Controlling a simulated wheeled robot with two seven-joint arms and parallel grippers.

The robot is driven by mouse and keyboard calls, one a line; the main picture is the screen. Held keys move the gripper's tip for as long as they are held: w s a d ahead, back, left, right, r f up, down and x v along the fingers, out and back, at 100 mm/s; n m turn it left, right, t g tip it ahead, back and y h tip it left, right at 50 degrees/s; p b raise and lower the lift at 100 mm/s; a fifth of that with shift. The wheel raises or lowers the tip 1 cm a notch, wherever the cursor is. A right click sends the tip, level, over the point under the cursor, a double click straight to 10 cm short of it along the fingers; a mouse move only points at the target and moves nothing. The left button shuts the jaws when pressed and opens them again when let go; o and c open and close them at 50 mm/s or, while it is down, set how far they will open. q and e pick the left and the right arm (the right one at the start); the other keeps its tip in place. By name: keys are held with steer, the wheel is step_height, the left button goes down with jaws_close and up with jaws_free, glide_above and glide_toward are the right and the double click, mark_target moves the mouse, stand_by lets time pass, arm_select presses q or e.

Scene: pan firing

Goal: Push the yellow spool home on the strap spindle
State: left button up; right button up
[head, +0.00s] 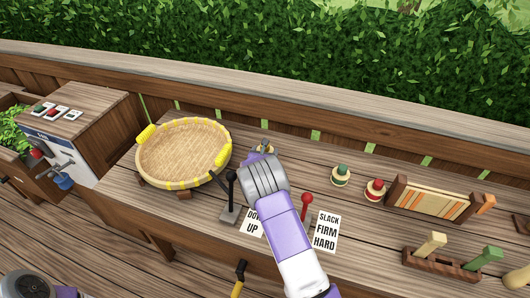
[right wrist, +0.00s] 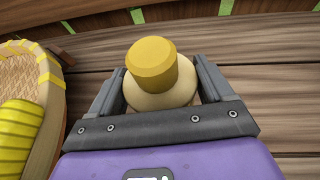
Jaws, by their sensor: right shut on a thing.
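The yellow spool (right wrist: 153,62), with a yellow top and a wider tan flange below, is between the fingers of my right gripper (right wrist: 162,92) in the right wrist view. The fingers are shut on it from both sides. In the head view my right gripper (head: 262,158) reaches over the bench just right of the woven pan, and only a small bit of the spool shows past it. The spindle under the spool is hidden, so I cannot tell how far down the spool sits.
The round woven pan (head: 182,152) with yellow grips stands close left. A black lever (head: 231,190) and a red-knobbed lever (head: 306,203) flank my right arm. A green spool (head: 341,174) and a red spool (head: 375,188) stand right, before a wooden rack (head: 432,200).

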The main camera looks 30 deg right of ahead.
steer(key=shift+f+b, duration=2.45)
steer(key=o, duration=1)
steer(key=shift+p+v, duration=0.45)
steer(key=shift+v, duration=3.35)
